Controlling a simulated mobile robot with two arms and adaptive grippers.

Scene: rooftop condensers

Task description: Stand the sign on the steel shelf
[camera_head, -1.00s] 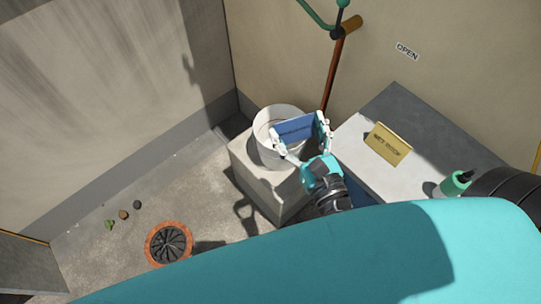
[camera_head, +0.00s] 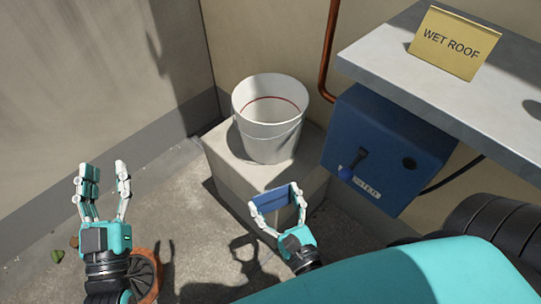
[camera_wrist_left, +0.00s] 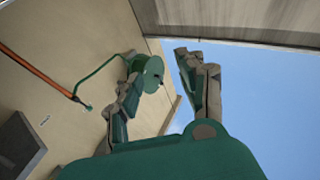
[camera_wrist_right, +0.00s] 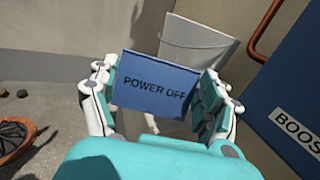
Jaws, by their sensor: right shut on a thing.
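A blue sign reading POWER OFF (camera_wrist_right: 157,86) is held upright between the fingers of my right gripper (camera_head: 278,198). In the head view the sign (camera_head: 272,197) is in front of the concrete block, below the shelf's level. My right gripper is shut on it. The steel shelf (camera_head: 400,50) is at the upper right, up and to the right of the sign. My left gripper (camera_head: 103,172) is open and empty at the lower left. Its spread fingers also show in the left wrist view against wall and sky.
A yellow WET ROOF sign (camera_head: 454,43) stands on the shelf. A blue box (camera_head: 385,145) with a lever is below the shelf. A white bucket (camera_head: 268,130) stands on a concrete block (camera_head: 236,180). A copper pipe (camera_head: 328,50) runs down the wall. An orange-rimmed pot (camera_wrist_right: 14,150) is on the floor.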

